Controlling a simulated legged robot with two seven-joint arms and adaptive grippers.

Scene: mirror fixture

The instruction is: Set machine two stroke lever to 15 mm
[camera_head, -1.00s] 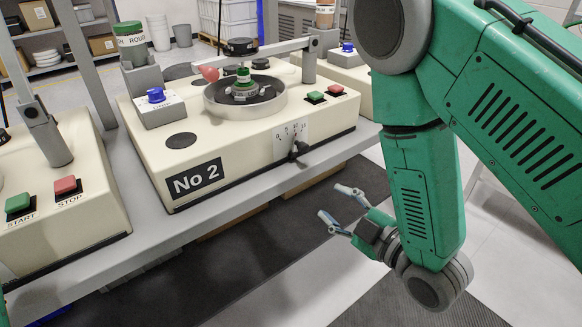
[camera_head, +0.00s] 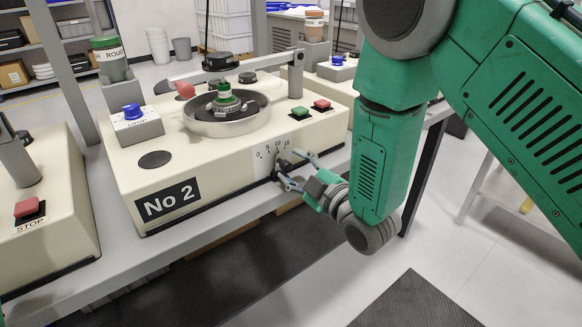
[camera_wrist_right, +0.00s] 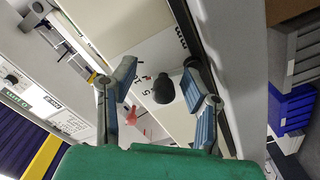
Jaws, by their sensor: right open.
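Machine No 2 (camera_head: 215,170) is a cream box on the bench with a black-and-white "No 2" label. Its stroke scale (camera_head: 262,158), a white plate marked 0, 5, 10 and 15, is on the front face. The black stroke lever (camera_head: 283,166) sticks out at the scale; its exact reading is unclear. My right gripper (camera_head: 299,167) is open at the lever, one finger on each side of it in the head view. In the right wrist view the lever's round black knob (camera_wrist_right: 163,87) appears between the two open fingers, with no visible grip. My left gripper is not in view.
A metal bowl (camera_head: 197,125) with a green-topped part sits on the machine, beside green (camera_head: 299,112) and red (camera_head: 322,104) buttons. Another cream machine (camera_head: 45,215) with a STOP button stands at left. The bench edge runs just below the lever.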

